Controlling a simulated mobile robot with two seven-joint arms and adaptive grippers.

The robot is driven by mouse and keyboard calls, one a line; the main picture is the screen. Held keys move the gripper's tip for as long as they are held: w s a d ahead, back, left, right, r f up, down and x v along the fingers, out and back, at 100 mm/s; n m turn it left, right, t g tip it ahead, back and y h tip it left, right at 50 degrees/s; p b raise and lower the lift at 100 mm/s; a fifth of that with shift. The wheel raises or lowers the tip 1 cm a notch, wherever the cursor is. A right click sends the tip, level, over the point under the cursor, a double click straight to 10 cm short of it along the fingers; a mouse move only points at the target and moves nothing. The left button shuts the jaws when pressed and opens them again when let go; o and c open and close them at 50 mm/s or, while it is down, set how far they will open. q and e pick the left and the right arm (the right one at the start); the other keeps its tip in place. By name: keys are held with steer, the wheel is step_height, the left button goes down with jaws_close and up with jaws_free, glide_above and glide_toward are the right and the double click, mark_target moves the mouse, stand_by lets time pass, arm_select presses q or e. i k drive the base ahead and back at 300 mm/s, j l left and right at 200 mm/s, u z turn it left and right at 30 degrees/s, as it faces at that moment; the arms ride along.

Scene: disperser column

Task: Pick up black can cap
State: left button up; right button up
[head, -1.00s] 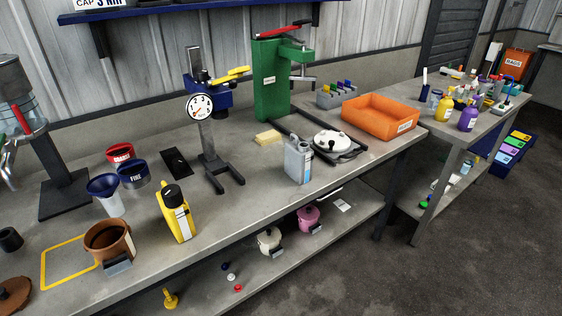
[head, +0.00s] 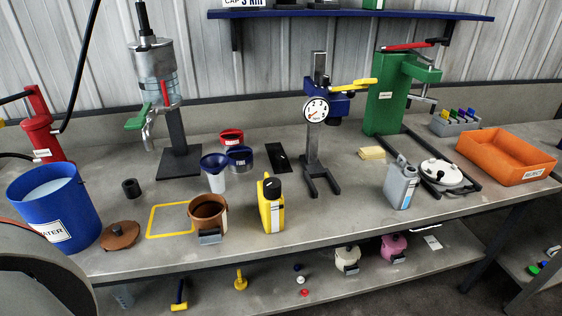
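No single piece is clearly marked as the black can cap. A small dark cap (head: 297,267) lies on the lower shelf, beside a white one (head: 300,280) and a red one (head: 304,293); it is too small to tell black from dark blue. A yellow can (head: 270,207) with a black cap (head: 272,187) on top stands upright near the bench's front edge. A short black cylinder (head: 131,188) stands on the bench at the left. A grey can (head: 400,187) stands at the right. Neither of my grippers is in view.
On the bench (head: 330,217) are a brown pot (head: 208,215), blue funnel (head: 215,164), gauge stand (head: 313,150), orange tray (head: 507,155) and blue water bucket (head: 55,208). The lower shelf (head: 215,292) also holds a cream pot (head: 347,258) and a pink pot (head: 394,247).

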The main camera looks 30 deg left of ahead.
mark_target(280, 159)
steer(key=i+l+u, duration=0.25)
steer(key=i+l, duration=0.15)
steer(key=i+l+u, duration=0.25)
steer(key=l, duration=0.35)
steer(key=i, duration=0.1)
